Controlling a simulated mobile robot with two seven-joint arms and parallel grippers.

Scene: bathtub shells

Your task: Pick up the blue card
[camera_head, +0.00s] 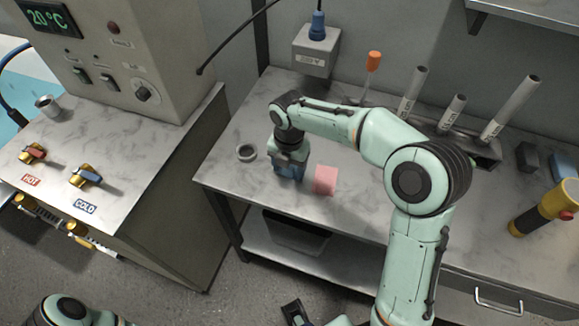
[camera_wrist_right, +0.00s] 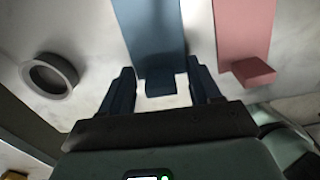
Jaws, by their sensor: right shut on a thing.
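The blue card (camera_head: 289,172) is at the front left of the grey worktop, under my right gripper (camera_head: 290,158). In the right wrist view the blue card (camera_wrist_right: 150,38) is a flat blue panel with a small block at its near end. I cannot tell whether the card is clear of the worktop.
A pink card (camera_head: 325,180) stands close to the right of the blue one. A grey ring (camera_head: 246,152) lies to the left. A rack with grey tubes (camera_head: 412,90), an orange-capped item (camera_head: 373,62) and a yellow torch (camera_head: 540,212) are farther right. The worktop's front edge is near.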

